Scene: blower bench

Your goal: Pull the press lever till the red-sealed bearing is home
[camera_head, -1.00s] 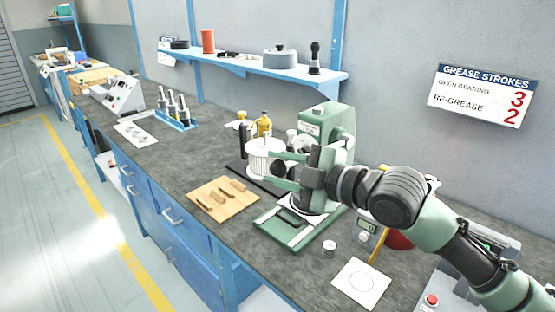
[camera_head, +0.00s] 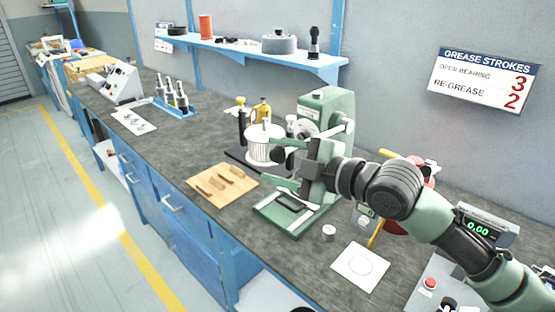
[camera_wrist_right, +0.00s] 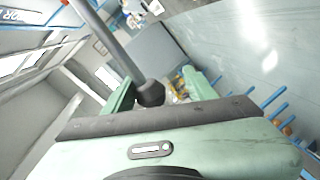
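The green bearing press (camera_head: 327,103) stands on the bench, with its base plate (camera_head: 268,209) in front. My right gripper (camera_head: 276,167) is in front of the press, its green fingers spread apart. The lever's dark knob (camera_head: 278,156) shows near the fingertips. In the right wrist view the lever rod (camera_wrist_right: 108,38) ends in the black knob (camera_wrist_right: 150,93), close to the left finger, with a gap to the right finger. I cannot make out the red-sealed bearing; my gripper and wrist cover part of the press. My left gripper is out of view.
A white ribbed drum (camera_head: 265,146) stands left of the press. A wooden tool board (camera_head: 209,196), a small metal cylinder (camera_head: 329,232) and a white card (camera_head: 348,275) lie near the base. A scale (camera_head: 486,226) reading 0.00 is at right. A shelf (camera_head: 225,53) is behind.

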